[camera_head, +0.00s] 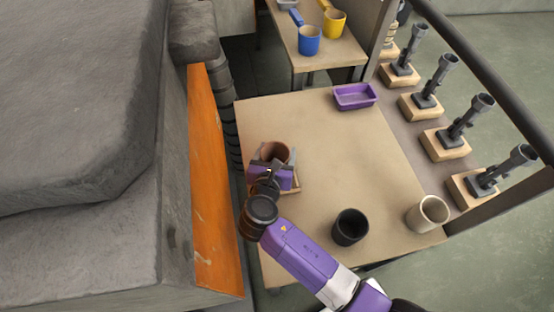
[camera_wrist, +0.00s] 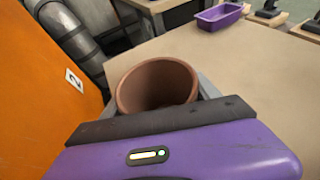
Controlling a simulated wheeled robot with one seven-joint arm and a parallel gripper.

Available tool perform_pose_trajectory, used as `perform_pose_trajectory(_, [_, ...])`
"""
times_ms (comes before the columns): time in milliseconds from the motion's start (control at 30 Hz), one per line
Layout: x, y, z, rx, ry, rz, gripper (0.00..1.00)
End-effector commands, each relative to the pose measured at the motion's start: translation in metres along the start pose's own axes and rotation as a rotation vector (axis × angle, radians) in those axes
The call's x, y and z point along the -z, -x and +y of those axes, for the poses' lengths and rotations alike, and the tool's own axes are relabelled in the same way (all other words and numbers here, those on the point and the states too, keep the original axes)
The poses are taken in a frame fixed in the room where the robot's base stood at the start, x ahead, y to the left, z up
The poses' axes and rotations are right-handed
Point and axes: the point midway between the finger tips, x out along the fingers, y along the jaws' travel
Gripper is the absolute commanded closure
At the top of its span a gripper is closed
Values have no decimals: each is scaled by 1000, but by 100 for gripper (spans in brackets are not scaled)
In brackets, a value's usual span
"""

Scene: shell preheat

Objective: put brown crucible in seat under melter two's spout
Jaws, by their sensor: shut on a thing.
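The brown crucible (camera_head: 274,151) is in my gripper (camera_head: 273,165) at the left side of the table. In the wrist view the crucible (camera_wrist: 158,85) shows its open, empty-looking mouth, and my gripper's jaws (camera_wrist: 160,100) flank it. A light wooden edge (camera_head: 290,190), perhaps the seat, shows under my gripper; most of it is hidden. I cannot tell whether the crucible touches it. The orange melter side (camera_head: 208,190) stands just left of the table, and a "2" label (camera_wrist: 74,80) is on it in the wrist view. I cannot make out the spout.
A black cup (camera_head: 350,227) and a cream cup (camera_head: 427,214) stand at the table's front right. A purple tray (camera_head: 355,96) lies at the back. Blue (camera_head: 309,40) and yellow (camera_head: 334,23) cups stand on a farther table. The middle of the near table (camera_head: 330,150) is clear.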

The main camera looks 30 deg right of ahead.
Motion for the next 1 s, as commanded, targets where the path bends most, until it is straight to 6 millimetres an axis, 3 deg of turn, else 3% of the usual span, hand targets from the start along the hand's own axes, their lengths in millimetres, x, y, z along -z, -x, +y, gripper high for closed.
perform_pose_trajectory(267, [34, -14, 0, 0, 0, 0, 87])
perform_pose_trajectory(700, [39, -16, 0, -1, -1, -1, 87])
perform_pose_trajectory(733, [40, -17, 0, 0, 0, 0, 28])
perform_pose_trajectory(833, [40, -16, 0, 0, 0, 0, 9])
perform_pose_trajectory(1000, [40, -16, 0, 0, 0, 0, 8])
